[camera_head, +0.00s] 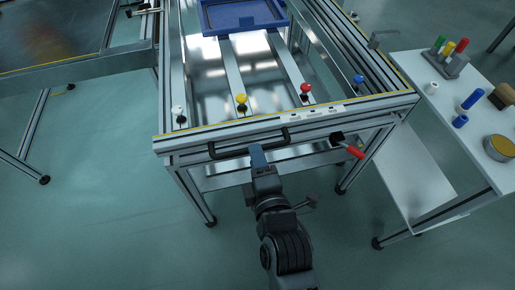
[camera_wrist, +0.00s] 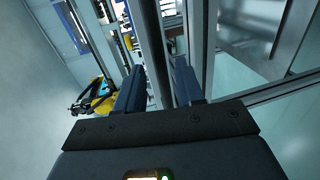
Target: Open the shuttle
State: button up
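A black bar handle (camera_head: 225,153) is fixed to the front side of the metal frame table (camera_head: 180,146). I cannot tell for sure which part is the shuttle. My gripper (camera_head: 257,155) is at the middle of the handle in the head view and hides part of it. In the wrist view, the two fingers of my gripper (camera_wrist: 158,85) stand apart. A dark bar (camera_wrist: 152,40), seemingly the handle, runs between them. There is a gap beside the bar, and contact is not clear.
A blue tray (camera_head: 207,22) sits on rails at the back. White, yellow, red and blue knobs line the front edge. A red-handled lever (camera_head: 354,152) projects right of the handle. A white side table (camera_head: 430,110) with coloured parts stands at the right. Floor in front is clear.

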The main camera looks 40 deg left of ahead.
jog(key=shift+x, duration=1.95)
jog(key=shift+s, duration=0.1)
jog(key=shift+c, duration=0.3)
grip_shut()
